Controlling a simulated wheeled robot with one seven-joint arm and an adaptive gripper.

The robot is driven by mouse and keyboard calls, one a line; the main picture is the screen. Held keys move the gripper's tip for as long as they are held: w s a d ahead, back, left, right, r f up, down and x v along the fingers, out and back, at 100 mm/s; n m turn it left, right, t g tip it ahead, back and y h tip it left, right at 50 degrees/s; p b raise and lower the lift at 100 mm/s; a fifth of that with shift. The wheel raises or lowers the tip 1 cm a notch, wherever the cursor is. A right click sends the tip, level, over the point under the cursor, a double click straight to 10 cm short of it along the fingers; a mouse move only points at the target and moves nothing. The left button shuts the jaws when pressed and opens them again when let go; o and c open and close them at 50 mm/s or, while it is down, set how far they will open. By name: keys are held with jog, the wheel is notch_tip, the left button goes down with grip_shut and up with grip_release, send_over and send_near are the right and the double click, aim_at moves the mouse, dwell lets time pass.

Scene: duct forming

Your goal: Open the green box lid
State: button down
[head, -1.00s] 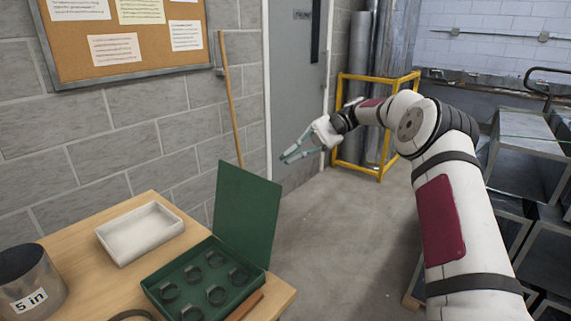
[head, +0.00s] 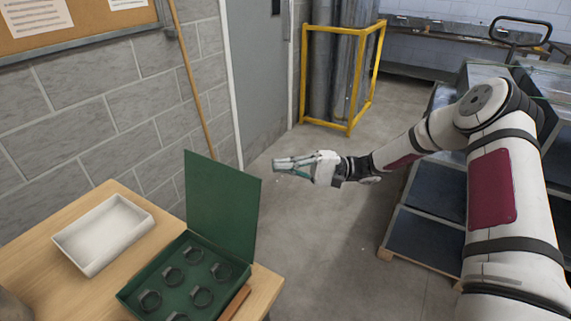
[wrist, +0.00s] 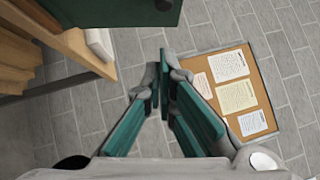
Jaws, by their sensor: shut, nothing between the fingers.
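The green box (head: 172,291) sits on the wooden table at the lower left of the head view. Its lid (head: 222,207) stands raised, close to upright, along the box's far right side. Several dark rings lie inside the box. My gripper (head: 277,164) is out to the right of the lid, at about the height of its top edge, apart from it and pointing left. The gripper is shut and empty. In the wrist view the gripper fingers (wrist: 163,80) are close together, and part of the dark green lid (wrist: 120,10) shows at the top edge.
A white tray (head: 66,238) stands on the table (head: 22,262) left of the box. A wooden stick (head: 190,75) leans on the block wall. A corkboard (wrist: 268,66) hangs on the wall. A yellow frame (head: 334,125) stands behind; dark shelving is at right. Floor right of the table is clear.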

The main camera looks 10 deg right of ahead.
aim_at(232, 172)
jog(key=s+a+r+p, duration=0.2)
jog(key=s+a, duration=0.1)
jog(key=a, duration=0.6)
jog(key=shift+s+a+r+p, duration=0.15)
jog(key=shift+a+r+p, duration=0.05)
jog(key=shift+p, duration=0.1)
jog(key=s+r+p, duration=0.1)
jog(key=s+a+r+n+h+p, duration=0.1)
jog(key=p, duration=0.1)
jog(key=shift+s+a, duration=0.1)
jog(key=shift+a, duration=0.15)
jog(key=shift+s+a+r+n+h+p, duration=0.15)
jog(key=shift+s+a+n+h+p, duration=0.2)
jog(key=shift+n+p, duration=0.2)
jog(key=shift+s, duration=0.1)
